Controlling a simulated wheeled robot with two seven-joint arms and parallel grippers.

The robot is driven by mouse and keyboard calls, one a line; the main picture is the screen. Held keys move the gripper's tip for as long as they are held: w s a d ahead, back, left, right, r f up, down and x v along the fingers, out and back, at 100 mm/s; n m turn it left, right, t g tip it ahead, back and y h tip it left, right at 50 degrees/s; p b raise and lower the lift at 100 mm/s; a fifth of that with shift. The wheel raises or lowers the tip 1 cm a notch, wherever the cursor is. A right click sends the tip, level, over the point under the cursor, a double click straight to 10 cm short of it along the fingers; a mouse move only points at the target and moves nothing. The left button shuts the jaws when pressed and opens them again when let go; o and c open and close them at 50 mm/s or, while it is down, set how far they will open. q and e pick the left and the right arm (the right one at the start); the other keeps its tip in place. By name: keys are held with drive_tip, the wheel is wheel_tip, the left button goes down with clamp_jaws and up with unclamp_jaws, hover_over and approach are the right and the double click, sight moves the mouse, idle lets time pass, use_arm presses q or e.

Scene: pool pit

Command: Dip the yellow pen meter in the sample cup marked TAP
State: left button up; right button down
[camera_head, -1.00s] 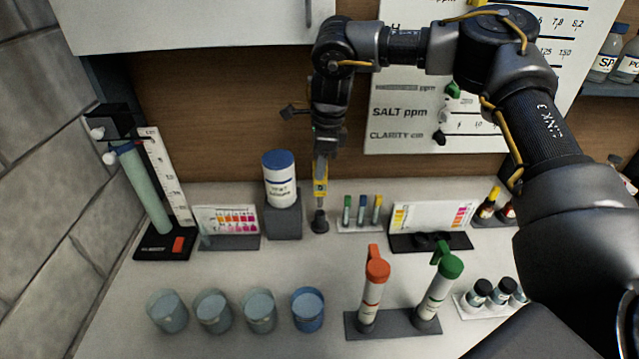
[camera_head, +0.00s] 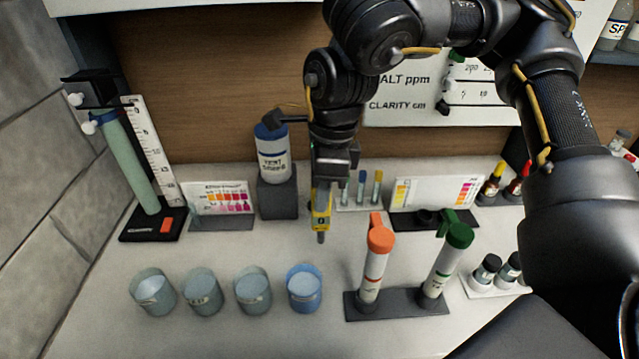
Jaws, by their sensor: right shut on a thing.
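The yellow pen meter (camera_head: 321,217) hangs upright, tip down, from my right gripper (camera_head: 321,190), which is shut on its upper part. Its grey tip shows above the counter, behind the row of cups. Three grey-blue sample cups, a left one (camera_head: 153,292), a second (camera_head: 202,292) and a third (camera_head: 253,290), stand in a row at the front left. A bluer cup (camera_head: 304,289) ends the row on the right, nearest below the pen. The cup labels are too small to read surely, so I cannot tell which says TAP. My left gripper is out of view.
An orange-capped tube (camera_head: 374,268) and a green-capped tube (camera_head: 446,265) stand in a dark rack right of the cups. Behind are a white tub (camera_head: 272,158) on a grey block, colour charts (camera_head: 218,199) and small vials (camera_head: 362,188). Counter between pen and cups is clear.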

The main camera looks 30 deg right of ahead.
idle(0.3)
drive_tip(key=shift+r+p, duration=0.9)
drive_tip(key=shift+r, duration=0.2)
